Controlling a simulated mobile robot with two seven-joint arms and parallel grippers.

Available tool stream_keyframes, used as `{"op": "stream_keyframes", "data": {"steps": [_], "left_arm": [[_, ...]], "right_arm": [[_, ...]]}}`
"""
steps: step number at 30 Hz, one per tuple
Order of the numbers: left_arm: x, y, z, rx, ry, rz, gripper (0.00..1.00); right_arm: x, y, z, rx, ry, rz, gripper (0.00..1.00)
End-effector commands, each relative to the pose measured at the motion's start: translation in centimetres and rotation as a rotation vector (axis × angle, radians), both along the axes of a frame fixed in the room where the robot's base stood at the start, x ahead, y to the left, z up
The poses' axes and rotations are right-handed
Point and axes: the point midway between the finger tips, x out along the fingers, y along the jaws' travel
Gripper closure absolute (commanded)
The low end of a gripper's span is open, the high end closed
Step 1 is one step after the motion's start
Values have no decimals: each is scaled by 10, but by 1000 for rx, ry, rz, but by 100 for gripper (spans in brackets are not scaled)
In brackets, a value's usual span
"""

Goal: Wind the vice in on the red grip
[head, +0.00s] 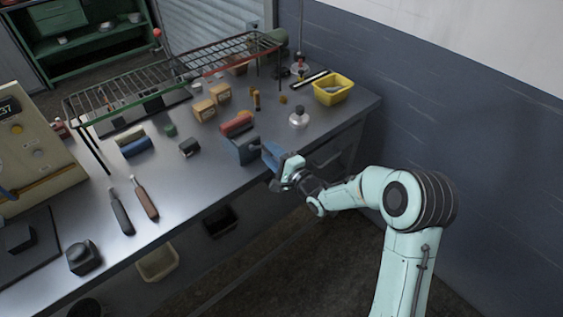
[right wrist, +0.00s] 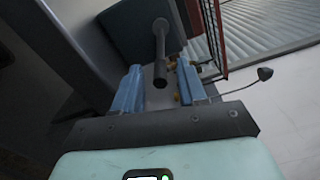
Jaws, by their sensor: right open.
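The vice (head: 243,150) is a blue-grey block at the front edge of the metal bench. The red grip (head: 237,123) sits at its back side; whether the jaws touch it I cannot tell. My right gripper (head: 268,155) is at the front of the vice, its blue fingers open. In the right wrist view the vice (right wrist: 140,22) shows as a dark teal block, with a dark rod (right wrist: 159,50) standing out from it. The rod's end lies between the open fingers of my right gripper (right wrist: 157,90), apart from both. My left gripper is not in view.
A wire rack (head: 150,84) stands over the back of the bench. A yellow bin (head: 333,88) and a pale round weight (head: 299,117) are to the right. A small black block (head: 189,147) and two handled tools (head: 145,197) lie left. A wall bounds the right side.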

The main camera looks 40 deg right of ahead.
Motion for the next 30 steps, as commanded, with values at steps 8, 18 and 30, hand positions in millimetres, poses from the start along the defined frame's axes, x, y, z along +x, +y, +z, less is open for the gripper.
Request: {"op": "stream_keyframes", "data": {"steps": [8,18,30], "left_arm": [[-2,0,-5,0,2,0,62],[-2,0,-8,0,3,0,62],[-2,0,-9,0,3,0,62]], "right_arm": [[-52,-5,-1,-2,3,-3,59],[-116,-10,-1,0,3,-2,59],[-130,-10,-1,1,2,0,59]]}}
